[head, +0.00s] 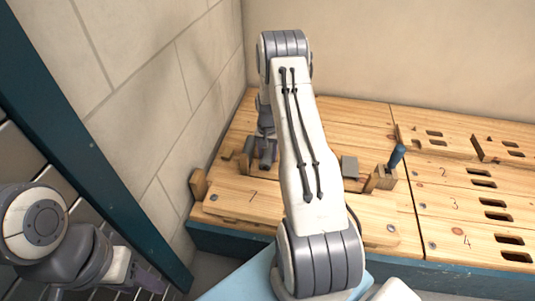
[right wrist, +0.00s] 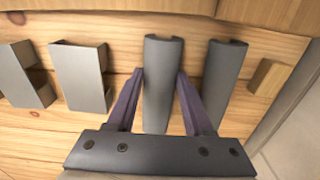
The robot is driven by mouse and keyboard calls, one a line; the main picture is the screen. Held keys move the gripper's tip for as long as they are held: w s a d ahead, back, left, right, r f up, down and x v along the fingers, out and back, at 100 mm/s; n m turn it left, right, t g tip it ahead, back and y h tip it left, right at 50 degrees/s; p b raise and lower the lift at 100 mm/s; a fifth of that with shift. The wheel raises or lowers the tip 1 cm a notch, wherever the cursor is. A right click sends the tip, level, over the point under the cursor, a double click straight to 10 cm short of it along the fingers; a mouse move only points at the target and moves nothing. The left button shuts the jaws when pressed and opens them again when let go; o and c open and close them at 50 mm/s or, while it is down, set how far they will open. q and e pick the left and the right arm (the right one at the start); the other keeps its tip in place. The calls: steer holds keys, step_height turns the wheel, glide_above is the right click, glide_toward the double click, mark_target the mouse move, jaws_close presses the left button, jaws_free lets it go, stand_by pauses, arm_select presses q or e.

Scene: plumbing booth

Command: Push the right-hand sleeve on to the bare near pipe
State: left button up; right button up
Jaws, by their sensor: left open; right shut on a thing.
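In the right wrist view, my right gripper (right wrist: 160,74) has its two purple fingers on either side of a long grey sleeve-like piece (right wrist: 163,88) and is shut on it. A similar long grey piece (right wrist: 222,78) lies just to its right, apart from it. In the head view, my right gripper (head: 266,153) is low over the wooden board, partly behind my own arm. I cannot pick out the bare near pipe; my arm covers the middle of the board. My left gripper (head: 148,280) is at the lower left, open, away from the board.
Two shorter grey channel pieces (right wrist: 80,76) are at the left of the right wrist view. A small wooden block (right wrist: 268,77) stands at the right. In the head view, a blue-handled tool (head: 397,156) stands by a wooden block. Numbered slotted boards (head: 455,205) lie right; a wall is left.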

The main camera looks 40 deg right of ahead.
mark_target(267, 154)
steer(key=shift+f, duration=0.2)
steer(key=o, duration=0.9)
steer(key=shift+o, duration=0.2)
step_height(267, 154, up, 10)
steer(key=p, duration=0.6)
steer(key=shift+r, duration=0.25)
